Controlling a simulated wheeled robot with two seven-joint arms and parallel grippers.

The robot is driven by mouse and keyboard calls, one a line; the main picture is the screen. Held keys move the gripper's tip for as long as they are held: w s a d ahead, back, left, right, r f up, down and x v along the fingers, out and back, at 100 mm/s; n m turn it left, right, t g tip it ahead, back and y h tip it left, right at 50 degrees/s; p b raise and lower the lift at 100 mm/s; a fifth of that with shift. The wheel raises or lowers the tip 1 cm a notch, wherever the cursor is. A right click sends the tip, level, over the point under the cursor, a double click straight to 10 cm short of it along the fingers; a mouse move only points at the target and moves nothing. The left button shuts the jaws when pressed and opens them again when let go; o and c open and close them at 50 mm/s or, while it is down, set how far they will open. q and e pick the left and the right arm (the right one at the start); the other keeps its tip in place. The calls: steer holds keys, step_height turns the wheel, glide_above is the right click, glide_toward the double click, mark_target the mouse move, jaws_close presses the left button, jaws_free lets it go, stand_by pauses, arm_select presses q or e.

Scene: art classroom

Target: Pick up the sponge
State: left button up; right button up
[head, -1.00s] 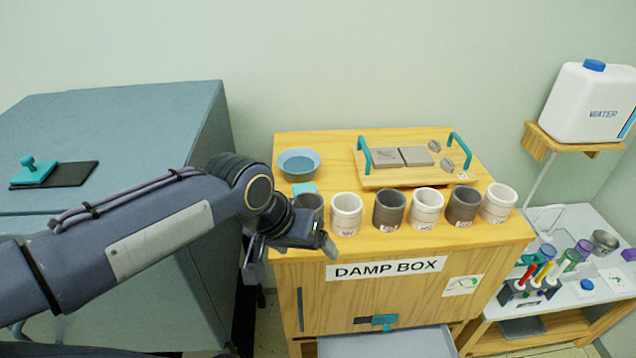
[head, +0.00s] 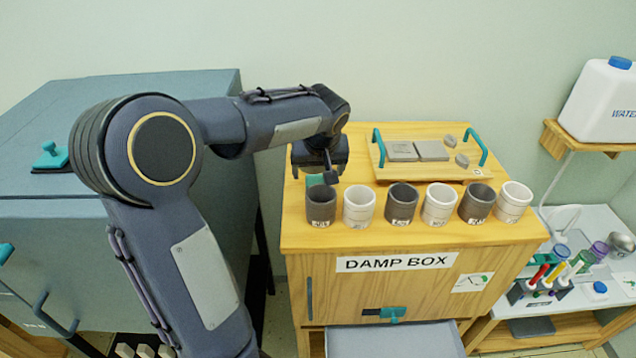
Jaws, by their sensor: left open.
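The sponge (head: 314,181) is a small teal block on the wooden top of the damp box, just behind the leftmost dark grey cup. Only part of it shows, since my left gripper covers the rest. My left gripper (head: 326,176) points down over the sponge with its jaws open. I cannot tell whether the fingers touch the sponge or stand around it. My right gripper is not in view.
A row of grey and white cups (head: 359,206) lines the front edge of the damp box (head: 430,288). A wooden tray (head: 433,173) with clay slabs and teal handles sits behind them. The blue bowl is hidden behind my gripper.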

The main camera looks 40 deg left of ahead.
mark_target(318, 180)
arm_select(q)
steer(key=x, duration=0.4)
steer(key=shift+f+p, duration=0.2)
steer(key=shift+p, duration=0.2)
steer(key=shift+d, duration=0.1)
steer(key=shift+c, duration=0.3)
steer(key=c, duration=1)
